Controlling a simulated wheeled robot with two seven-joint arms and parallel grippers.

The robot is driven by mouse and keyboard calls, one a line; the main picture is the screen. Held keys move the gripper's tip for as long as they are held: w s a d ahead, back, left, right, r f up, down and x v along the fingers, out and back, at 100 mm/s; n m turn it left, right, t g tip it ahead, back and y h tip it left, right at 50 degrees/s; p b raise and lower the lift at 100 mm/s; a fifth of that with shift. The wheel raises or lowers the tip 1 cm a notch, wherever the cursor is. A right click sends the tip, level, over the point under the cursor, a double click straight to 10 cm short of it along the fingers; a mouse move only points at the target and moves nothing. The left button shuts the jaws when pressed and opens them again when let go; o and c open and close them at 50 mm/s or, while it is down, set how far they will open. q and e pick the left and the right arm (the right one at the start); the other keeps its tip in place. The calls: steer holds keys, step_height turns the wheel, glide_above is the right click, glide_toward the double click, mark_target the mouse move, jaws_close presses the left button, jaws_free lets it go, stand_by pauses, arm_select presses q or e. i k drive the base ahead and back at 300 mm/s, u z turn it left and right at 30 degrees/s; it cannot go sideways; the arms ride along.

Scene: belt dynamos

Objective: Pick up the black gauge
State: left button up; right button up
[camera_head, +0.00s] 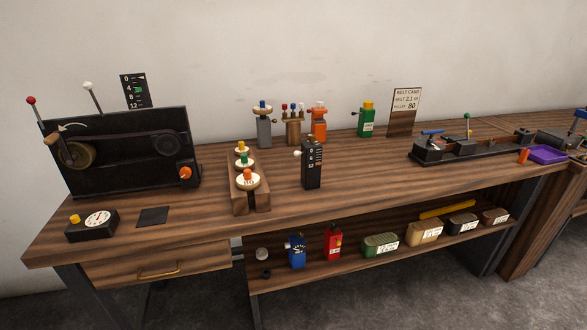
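The black gauge (312,166) looks to be the upright black block on the wooden workbench (380,186), near the middle of the view. It has pale markings down its front and a small white knob on its left side. It stands just right of a wooden rack (241,194) holding several small pieces with coloured tops, apart from it. A low black box with a white dial (97,219) lies at the bench's front left. Neither of my grippers is in view.
Behind the gauge stand a grey block (264,132), an orange block (319,125) and a green block (366,121). A black belt machine (125,142) is at left, a black fixture (470,147) at right. The bench in front of the gauge is clear. A lower shelf holds several items.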

mark_target(311, 160)
steer(key=k, duration=0.9)
steer(key=z, duration=0.55)
steer(key=i, duration=0.75)
steer(key=z, duration=0.4)
steer(key=i, duration=0.9)
steer(key=u, duration=0.9)
steer(key=i, duration=0.6)
steer(key=u, duration=0.55)
